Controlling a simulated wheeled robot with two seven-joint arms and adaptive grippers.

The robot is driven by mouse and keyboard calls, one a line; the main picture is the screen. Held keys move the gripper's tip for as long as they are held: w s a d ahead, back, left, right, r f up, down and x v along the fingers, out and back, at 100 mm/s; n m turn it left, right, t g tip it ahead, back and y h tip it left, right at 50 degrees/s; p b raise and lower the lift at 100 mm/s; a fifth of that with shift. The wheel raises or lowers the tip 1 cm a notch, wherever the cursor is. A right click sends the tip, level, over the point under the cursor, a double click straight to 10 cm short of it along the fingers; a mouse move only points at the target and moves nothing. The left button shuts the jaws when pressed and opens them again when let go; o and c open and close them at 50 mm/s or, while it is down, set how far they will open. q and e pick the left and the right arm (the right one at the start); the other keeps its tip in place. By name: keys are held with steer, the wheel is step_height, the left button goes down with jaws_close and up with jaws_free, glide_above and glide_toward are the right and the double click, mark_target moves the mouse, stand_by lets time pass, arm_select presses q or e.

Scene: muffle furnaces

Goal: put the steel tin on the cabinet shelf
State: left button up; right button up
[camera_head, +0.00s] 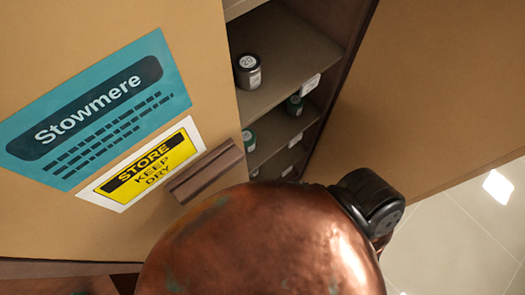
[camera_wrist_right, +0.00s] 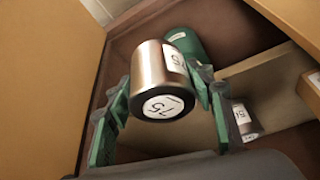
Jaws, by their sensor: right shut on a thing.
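The steel tin (camera_wrist_right: 150,70) is a brushed metal can with a dark rim and a white label reading 75 on the end facing the camera. In the right wrist view it sits between the green fingers of my right gripper (camera_wrist_right: 159,84), which is shut on it. It looks tilted in the picture. The open cabinet's shelf (camera_head: 284,60) shows in the head view. The held tin and right gripper cannot be made out in the head view, where my arm blocks the lower middle. My left gripper is in neither view.
A metal jar (camera_head: 248,70) stands on the upper shelf, with green jars (camera_head: 294,105) on lower shelves. In the wrist view a green tin (camera_wrist_right: 187,43) is behind the held tin, and another labelled tin (camera_wrist_right: 243,120) is at right. Cabinet doors (camera_head: 420,90) flank the opening.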

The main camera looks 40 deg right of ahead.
steer(key=w, duration=0.4)
steer(key=w+d, duration=0.1)
steer(key=w, duration=0.4)
steer(key=w+d, duration=0.1)
steer(key=w, duration=0.3)
steer(key=shift+w+d+b, duration=0.15)
steer(key=shift+w+b, duration=0.2)
steer(key=shift+b, duration=0.05)
steer(key=w, duration=0.3)
steer(key=shift+w+d, duration=0.25)
steer(key=shift+d, duration=0.05)
steer(key=shift+f+b, duration=0.25)
steer(key=shift+b, duration=0.05)
steer(key=shift+f, duration=0.15)
steer(key=o, duration=1.3)
